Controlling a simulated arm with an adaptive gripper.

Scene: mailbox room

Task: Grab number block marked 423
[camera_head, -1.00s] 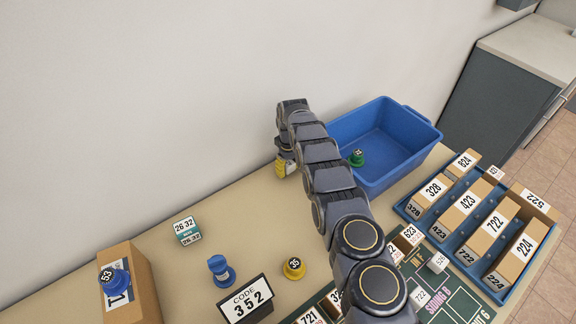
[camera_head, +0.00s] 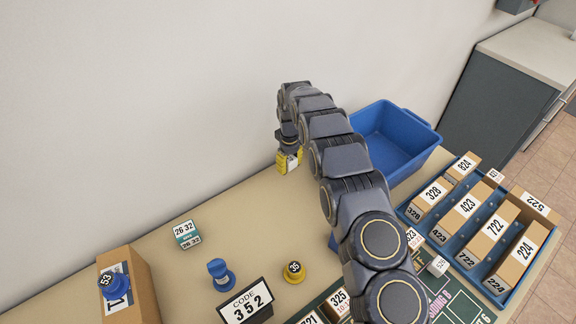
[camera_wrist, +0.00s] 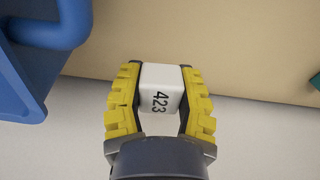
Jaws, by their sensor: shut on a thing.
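The white number block marked 423 (camera_wrist: 160,92) is between the yellow fingers of my gripper (camera_wrist: 160,98) in the wrist view, and the fingers are shut on it. Its number faces the wrist camera. In the head view my gripper (camera_head: 288,161) is above the back part of the table, near the wall and left of the blue bin. A white face shows at the fingertips there, too small to read.
A blue bin (camera_head: 400,132) stands right of my arm, partly hidden by it. A blue tray (camera_head: 466,257) holds several cardboard boxes at the right. A code 352 sign (camera_head: 246,302), blue stamp (camera_head: 220,272) and yellow piece (camera_head: 295,271) stand in front.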

